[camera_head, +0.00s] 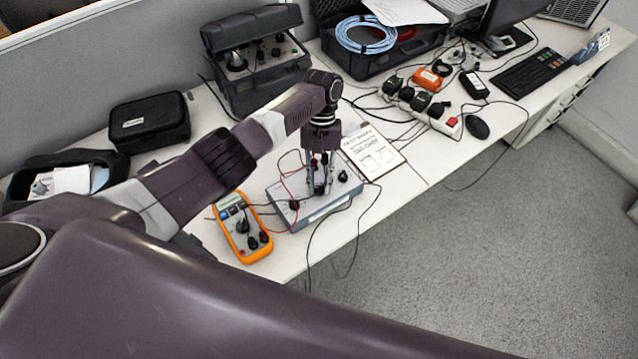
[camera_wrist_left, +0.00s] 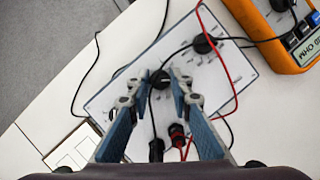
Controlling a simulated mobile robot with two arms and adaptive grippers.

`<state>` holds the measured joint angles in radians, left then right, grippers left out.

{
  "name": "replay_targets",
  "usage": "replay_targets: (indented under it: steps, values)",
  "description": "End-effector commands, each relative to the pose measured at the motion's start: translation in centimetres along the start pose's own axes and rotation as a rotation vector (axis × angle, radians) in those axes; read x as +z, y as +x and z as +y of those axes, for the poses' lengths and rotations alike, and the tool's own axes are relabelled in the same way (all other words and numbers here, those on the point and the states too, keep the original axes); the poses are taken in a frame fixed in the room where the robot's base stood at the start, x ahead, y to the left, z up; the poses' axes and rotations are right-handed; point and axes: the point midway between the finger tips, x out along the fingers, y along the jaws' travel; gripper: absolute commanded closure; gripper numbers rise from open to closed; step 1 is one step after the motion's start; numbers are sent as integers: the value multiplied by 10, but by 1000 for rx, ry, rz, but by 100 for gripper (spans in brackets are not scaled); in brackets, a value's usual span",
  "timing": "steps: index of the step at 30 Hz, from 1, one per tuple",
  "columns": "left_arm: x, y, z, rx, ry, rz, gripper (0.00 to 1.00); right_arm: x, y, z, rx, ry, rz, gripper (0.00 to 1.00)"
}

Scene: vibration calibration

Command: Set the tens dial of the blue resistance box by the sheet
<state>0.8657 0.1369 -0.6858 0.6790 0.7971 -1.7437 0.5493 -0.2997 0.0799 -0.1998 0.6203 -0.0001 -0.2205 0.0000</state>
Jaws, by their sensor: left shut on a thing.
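The resistance box (camera_head: 322,208) is a low blue-grey case with a pale top panel, near the table's front edge. Its panel (camera_wrist_left: 118,88) carries a row of black dials and red and black lead plugs. My left gripper (camera_head: 319,190) points down over it, its fingers shut on the middle dial (camera_wrist_left: 160,78). Another dial (camera_wrist_left: 203,43) stands free to one side, and one (camera_head: 342,176) on the other side. The dial markings are too small to read. The printed sheet (camera_head: 374,153) lies on a board beside the box. My right gripper is not in view.
An orange multimeter (camera_head: 242,230) lies left of the box, with red and black leads running across the panel. A black pouch (camera_head: 148,120), an open instrument case (camera_head: 255,75) and a power strip (camera_head: 425,108) stand farther back. Cables hang over the front edge.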

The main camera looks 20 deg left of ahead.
Motion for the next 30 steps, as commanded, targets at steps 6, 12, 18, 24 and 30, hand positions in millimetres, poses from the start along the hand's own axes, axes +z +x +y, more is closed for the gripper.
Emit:
replay_targets:
  steps: [6, 12, 18, 24, 30]
  values:
    - [-1, -2, 2, -32, 84, 4, 100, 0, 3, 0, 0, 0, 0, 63]
    - [-1, -3, 2, -45, 117, 6, 100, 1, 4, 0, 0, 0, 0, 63]
    - [-1, -3, 2, -48, 123, 7, 100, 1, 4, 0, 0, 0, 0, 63]
    - [-1, -3, 2, -48, 122, 7, 100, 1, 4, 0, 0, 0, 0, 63]
    - [-1, -2, 2, -48, 121, 5, 63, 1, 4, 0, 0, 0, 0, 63]
